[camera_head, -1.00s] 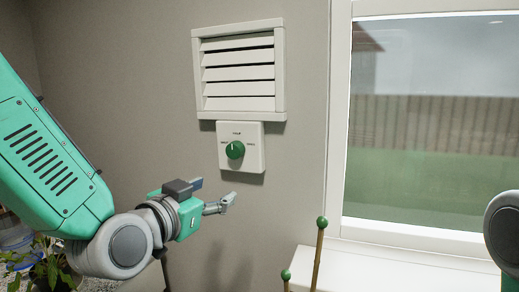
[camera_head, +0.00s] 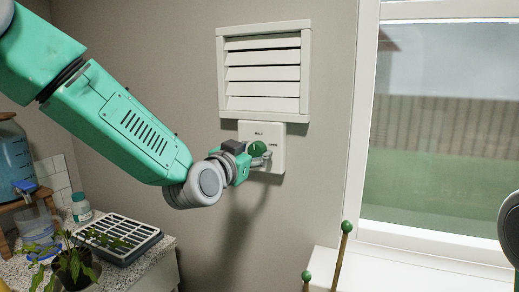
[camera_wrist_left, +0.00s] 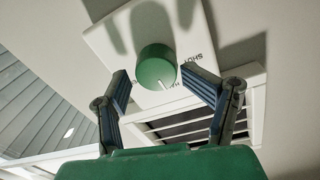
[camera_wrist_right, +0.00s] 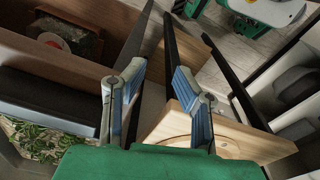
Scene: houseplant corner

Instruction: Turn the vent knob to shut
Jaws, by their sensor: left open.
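The green vent knob (camera_head: 257,148) sits on a white plate (camera_head: 279,160) on the wall. In the left wrist view the knob (camera_wrist_left: 156,66) has a white pointer line aimed toward the vent, near a label partly hidden; the SHUT label lies to one side. My left gripper (camera_head: 262,158) is at the knob's front. In the left wrist view its two fingers (camera_wrist_left: 170,92) are open, apart on either side of the knob's lower part; contact cannot be told. My right gripper (camera_wrist_right: 155,92) is open and empty in the right wrist view.
The white louvred vent (camera_head: 263,110) is above the plate, with dark gaps between slats. A window (camera_head: 437,140) is at right. Two green-tipped stakes (camera_head: 345,228) stand in front of the sill.

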